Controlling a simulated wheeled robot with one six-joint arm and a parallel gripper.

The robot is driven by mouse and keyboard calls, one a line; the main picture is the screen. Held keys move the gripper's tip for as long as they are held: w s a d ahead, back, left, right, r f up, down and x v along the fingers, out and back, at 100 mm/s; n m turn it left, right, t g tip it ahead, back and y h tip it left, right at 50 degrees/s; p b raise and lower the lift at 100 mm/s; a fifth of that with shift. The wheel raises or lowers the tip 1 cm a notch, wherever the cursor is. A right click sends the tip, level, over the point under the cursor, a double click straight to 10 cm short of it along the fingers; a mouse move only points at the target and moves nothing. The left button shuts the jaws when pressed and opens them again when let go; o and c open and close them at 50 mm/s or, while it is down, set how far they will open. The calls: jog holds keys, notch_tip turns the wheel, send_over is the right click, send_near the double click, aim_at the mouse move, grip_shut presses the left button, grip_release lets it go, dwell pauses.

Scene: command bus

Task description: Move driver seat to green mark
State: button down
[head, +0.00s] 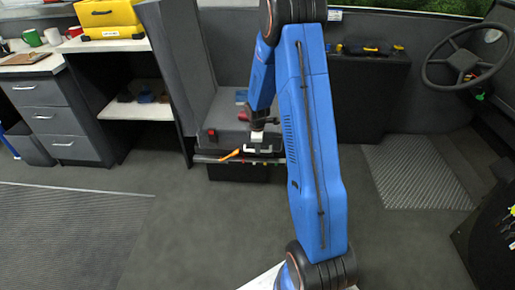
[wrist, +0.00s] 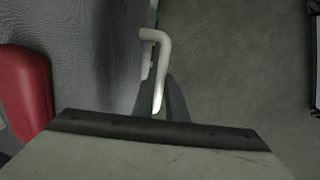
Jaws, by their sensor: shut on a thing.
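The driver seat (head: 203,75) is grey, with a tall backrest and a cushion facing right, on a dark base. My gripper (head: 258,146) is at the front lower edge of the cushion. In the wrist view my gripper (wrist: 160,108) is shut on a pale bent handle (wrist: 156,42) beside the seat's grey side (wrist: 110,60). An orange lever (head: 231,155) sticks out just left of my gripper. A rail with small coloured bits (head: 283,161) runs under the seat.
A red buckle (wrist: 25,92) is at the wrist view's left. Drawers (head: 62,120) and a shelf (head: 140,108) stand left of the seat. The steering wheel (head: 468,57) is far right. A dark cabinet (head: 365,95) stands behind my arm. The grey floor in front is clear.

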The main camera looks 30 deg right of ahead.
jog(key=s+d, duration=1)
jog(key=d, duration=0.5)
jog(key=shift+s, duration=0.1)
jog(key=c, duration=1.8)
grip_release()
jog(key=shift+o, duration=0.2)
notch_tip(320, 180, up, 17)
jog(key=s+a, duration=0.2)
jog(key=shift+s, duration=0.3)
